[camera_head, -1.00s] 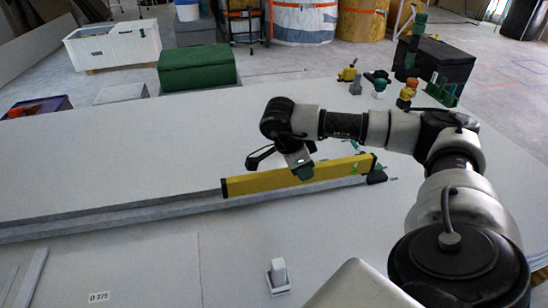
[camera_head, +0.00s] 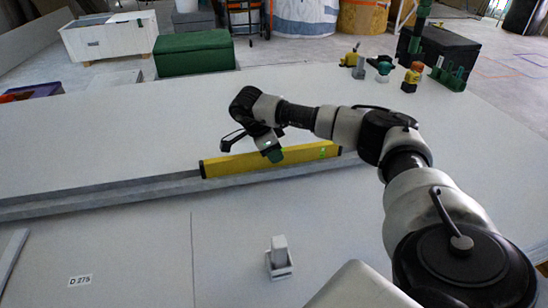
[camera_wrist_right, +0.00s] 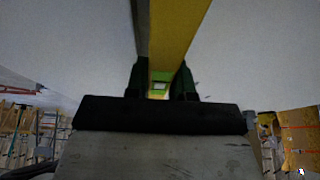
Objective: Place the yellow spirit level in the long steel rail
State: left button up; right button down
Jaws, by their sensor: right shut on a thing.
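The yellow spirit level (camera_head: 235,165) is a long bar with a green vial near its right end. It lies along the long steel rail (camera_head: 120,194), at the rail's right part; I cannot tell whether it is seated inside or held just above. My right gripper (camera_head: 273,154) is shut on the level near its middle. In the right wrist view the level (camera_wrist_right: 178,35) runs away between the dark fingers of the right gripper (camera_wrist_right: 163,82), with a grey strip of the rail (camera_wrist_right: 141,30) along its left side. My left gripper is not in view.
A small white block in a holder (camera_head: 279,258) stands at the front on the pale panel (camera_head: 130,240), near a "D 275" label (camera_head: 80,281). Coloured tools (camera_head: 412,77) stand at the back right. A green box (camera_head: 194,53) and a white crate (camera_head: 109,38) are behind.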

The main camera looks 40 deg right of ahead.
jog(key=shift+f, duration=0.1)
jog(key=shift+f, duration=0.1)
jog(key=shift+f, duration=0.4)
jog(key=shift+f, duration=0.1)
jog(key=c, duration=1)
grip_release()
jog(key=shift+o, duration=0.2)
